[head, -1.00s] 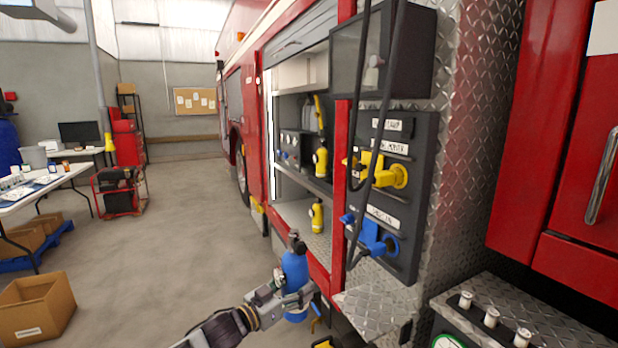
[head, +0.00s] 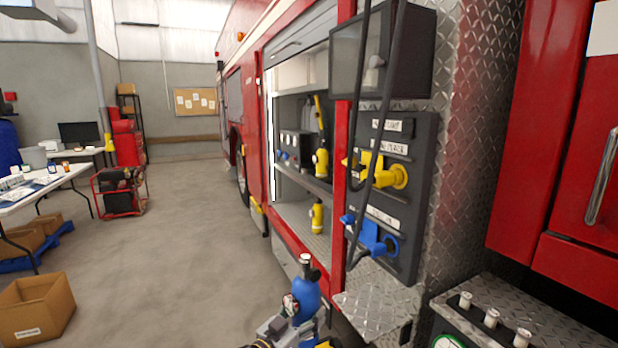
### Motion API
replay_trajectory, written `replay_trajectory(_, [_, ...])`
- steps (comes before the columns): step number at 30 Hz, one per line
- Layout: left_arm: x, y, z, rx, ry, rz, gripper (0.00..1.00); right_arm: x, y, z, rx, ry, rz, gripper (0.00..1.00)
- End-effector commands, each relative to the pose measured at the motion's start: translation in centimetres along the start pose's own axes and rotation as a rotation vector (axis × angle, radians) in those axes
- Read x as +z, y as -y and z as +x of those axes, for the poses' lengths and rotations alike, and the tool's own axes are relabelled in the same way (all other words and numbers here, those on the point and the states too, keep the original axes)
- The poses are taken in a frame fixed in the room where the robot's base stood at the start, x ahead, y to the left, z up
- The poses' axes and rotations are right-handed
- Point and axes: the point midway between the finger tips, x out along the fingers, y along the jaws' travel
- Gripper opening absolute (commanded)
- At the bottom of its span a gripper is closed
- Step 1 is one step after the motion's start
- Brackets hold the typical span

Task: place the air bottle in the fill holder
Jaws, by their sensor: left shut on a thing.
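The air bottle (head: 306,296) is blue with a dark neck and a pale valve top. It stands nearly upright, tilted slightly, low in the middle of the head view. My left gripper (head: 296,320) is shut on its lower body, and the gripper hides part of the bottle. The bottle is in front of the fire truck's lower edge. At the lower right is a diamond-plate unit (head: 530,310) with several pale knobs on top and a green-rimmed gauge; I cannot tell whether it is the fill holder. My right gripper is not in view.
The red truck's open compartment (head: 318,240) holds yellow tools. A dark panel (head: 405,200) with yellow and blue valves and hanging black hoses is to the right of it. A cardboard box (head: 38,305) and a table stand at the left. The floor between is clear.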

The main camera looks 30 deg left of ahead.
Motion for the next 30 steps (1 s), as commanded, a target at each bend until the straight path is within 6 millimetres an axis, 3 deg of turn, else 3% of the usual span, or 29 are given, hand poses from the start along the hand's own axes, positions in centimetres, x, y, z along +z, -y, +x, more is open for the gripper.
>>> replay_trajectory(30, [2.0, -5.4, -1.2, -0.105, -0.008, -0.003, 0.0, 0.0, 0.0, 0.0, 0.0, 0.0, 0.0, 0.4])
